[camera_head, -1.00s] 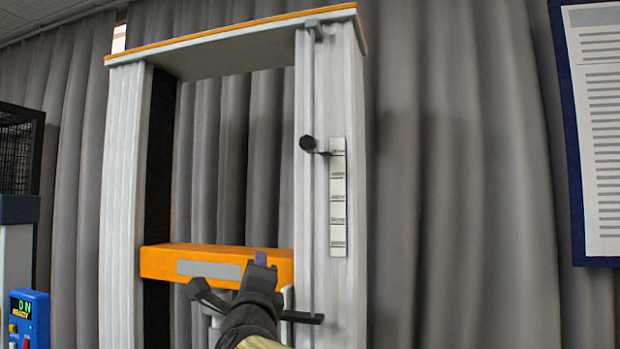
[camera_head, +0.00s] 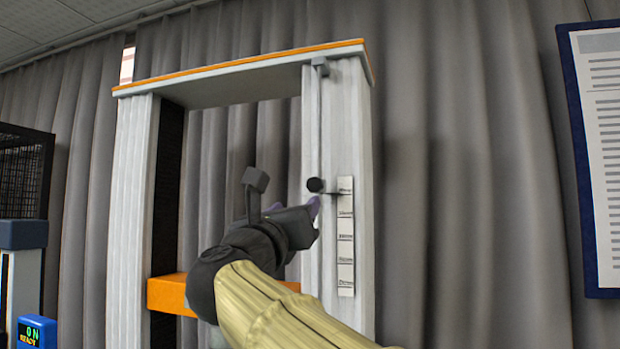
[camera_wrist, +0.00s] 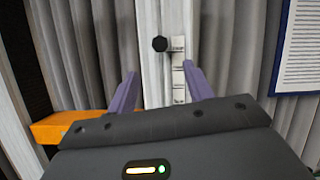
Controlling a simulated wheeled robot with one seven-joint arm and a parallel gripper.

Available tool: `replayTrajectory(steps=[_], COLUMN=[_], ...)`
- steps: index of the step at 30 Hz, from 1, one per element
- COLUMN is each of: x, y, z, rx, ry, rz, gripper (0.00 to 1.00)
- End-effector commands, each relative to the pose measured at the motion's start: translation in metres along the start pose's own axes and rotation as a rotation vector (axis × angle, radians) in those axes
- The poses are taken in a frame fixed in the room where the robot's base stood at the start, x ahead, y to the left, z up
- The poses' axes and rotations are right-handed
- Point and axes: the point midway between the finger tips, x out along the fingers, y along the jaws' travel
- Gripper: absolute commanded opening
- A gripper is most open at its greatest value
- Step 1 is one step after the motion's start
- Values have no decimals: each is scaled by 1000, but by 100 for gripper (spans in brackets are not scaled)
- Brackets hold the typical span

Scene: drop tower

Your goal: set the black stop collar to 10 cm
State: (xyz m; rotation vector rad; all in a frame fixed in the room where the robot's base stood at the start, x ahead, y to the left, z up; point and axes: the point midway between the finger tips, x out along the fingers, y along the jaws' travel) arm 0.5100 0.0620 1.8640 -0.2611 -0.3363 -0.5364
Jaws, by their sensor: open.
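The black stop collar (camera_head: 315,185) is a dark knob on the thin rod of the right post, with a pointer reaching toward the top of the scale. It also shows in the wrist view (camera_wrist: 160,44), above and between the two purple fingers. The white scale strip (camera_head: 346,245) runs down the post just right of the rod; its marks are too small to read surely. My gripper (camera_head: 285,200) is just left of and slightly below the collar in the head view. In the wrist view my gripper (camera_wrist: 160,88) is open with nothing between its fingers.
The orange carriage (camera_head: 168,295) spans the posts low down, partly behind my arm. The left post (camera_head: 130,215) and top beam (camera_head: 235,70) frame the tower. A blue display box (camera_head: 37,332) stands at lower left. A notice board (camera_head: 605,150) hangs right.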

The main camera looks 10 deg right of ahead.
Motion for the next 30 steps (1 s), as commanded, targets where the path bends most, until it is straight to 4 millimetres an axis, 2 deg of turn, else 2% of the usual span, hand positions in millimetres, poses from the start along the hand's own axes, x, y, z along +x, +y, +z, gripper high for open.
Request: replayTrajectory(steps=[3,15,24,30], x=[22,84,127,146], y=[-1,-1,-2,-1], z=[5,4,4,3], rx=[-3,-4,-4,-2], ry=[1,1,1,1], rz=[-2,-1,-2,0], gripper=[51,51,51,51])
